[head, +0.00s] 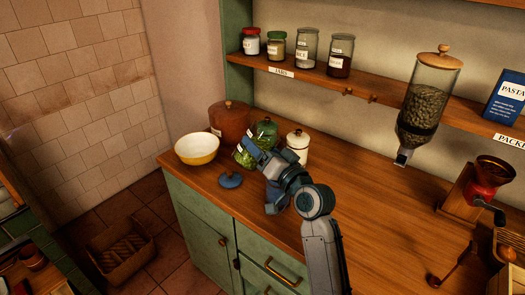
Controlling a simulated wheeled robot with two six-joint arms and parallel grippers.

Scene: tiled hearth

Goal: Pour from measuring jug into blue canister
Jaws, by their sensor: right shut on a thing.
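My right gripper (256,150) reaches over the counter from the lower right and is shut on a clear vessel with green contents (243,157), which looks like the measuring jug. The vessel appears tilted to the left, and the gripper hides part of it. A blue lid (231,180) lies on the counter just below and left of it. A blue shape (275,205) shows under my right wrist; it may be the blue canister, but my arm covers much of it and I cannot tell. My left gripper is not in view.
A yellow bowl (197,149), brown canister (230,121), green lidded jar (265,130) and white canister (298,143) stand close around the gripper. A grinder (481,190) stands at right. A dispenser (425,105) hangs from the shelf. The counter's middle right is clear.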

